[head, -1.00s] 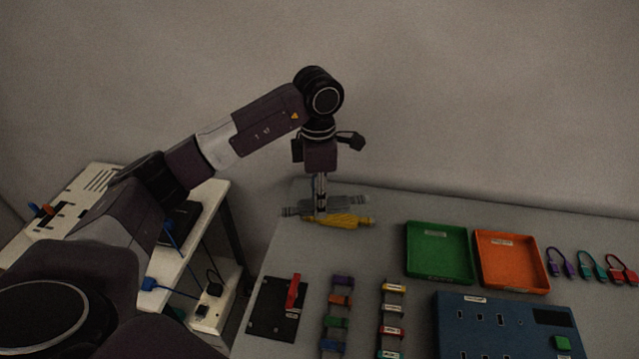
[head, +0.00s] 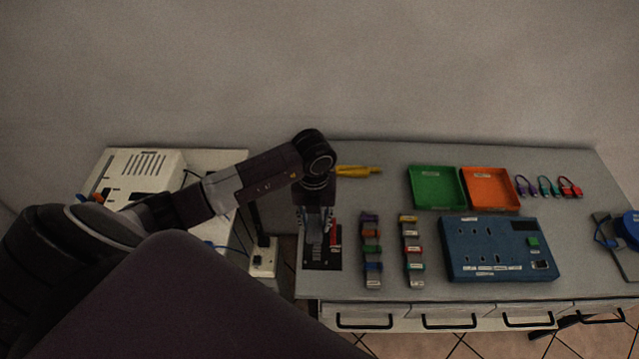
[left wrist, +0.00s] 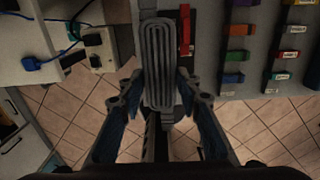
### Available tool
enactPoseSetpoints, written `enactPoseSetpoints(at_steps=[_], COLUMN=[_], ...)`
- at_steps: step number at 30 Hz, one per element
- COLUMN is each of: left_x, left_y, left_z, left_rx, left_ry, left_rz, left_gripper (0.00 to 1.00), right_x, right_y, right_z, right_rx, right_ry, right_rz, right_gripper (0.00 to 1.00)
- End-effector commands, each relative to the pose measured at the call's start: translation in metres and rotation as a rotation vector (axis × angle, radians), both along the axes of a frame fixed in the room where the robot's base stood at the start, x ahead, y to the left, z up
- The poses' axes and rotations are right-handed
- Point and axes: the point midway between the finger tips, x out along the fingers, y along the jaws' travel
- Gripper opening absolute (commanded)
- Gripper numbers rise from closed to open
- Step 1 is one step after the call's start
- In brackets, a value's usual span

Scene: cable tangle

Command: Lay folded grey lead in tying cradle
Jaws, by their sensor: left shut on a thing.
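My left gripper (head: 316,226) is shut on the folded grey lead, close above a black board (head: 322,262) at the table's left front. In the left wrist view the grey lead (left wrist: 159,62) is a long flat bundle of several parallel loops, held between the two fingers (left wrist: 160,78). The board carries an upright red part (head: 336,233) and appears to be the tying cradle. The red part (left wrist: 185,28) is just right of the lead in the left wrist view. The gripper hides part of the board, and I cannot tell whether the lead touches it. My right gripper is out of view.
A yellow folded lead (head: 358,171) lies behind. Two racks of coloured clips (head: 371,250) (head: 411,252) stand right of the board. Green (head: 437,188) and orange (head: 490,189) trays and a blue panel (head: 499,249) are further right. A side table with a white box (head: 140,174) is left.

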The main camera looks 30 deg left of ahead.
Motion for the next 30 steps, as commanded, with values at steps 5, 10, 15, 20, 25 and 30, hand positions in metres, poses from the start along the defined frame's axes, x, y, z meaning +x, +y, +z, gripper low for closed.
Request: enactPoseSetpoints(at_steps=[5,10,15,20,25,30], left_x=[-0.001,-0.002,-0.001,-0.001,-0.001,-0.001], left_y=[0.0,0.0,0.0,0.0,0.0,-0.001], left_z=[-0.007,-0.021,-0.04,-0.06,-0.08,-0.099], left_rx=[0.0,0.001,-0.001,-0.001,0.001,-0.001], left_ry=[0.0,0.002,0.001,0.001,0.001,0.001], left_rz=[0.018,0.016,0.014,0.015,0.015,0.013], left_gripper=[0.05,0.05,0.05,0.05,0.05,0.05], right_x=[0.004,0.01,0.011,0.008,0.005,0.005], right_y=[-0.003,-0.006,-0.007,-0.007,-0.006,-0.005], right_z=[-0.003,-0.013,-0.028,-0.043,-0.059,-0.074], right_rx=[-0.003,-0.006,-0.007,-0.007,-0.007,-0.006], right_ry=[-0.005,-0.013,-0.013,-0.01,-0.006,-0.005], right_rz=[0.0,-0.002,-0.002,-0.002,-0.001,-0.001], right_gripper=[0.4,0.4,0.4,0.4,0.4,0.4])
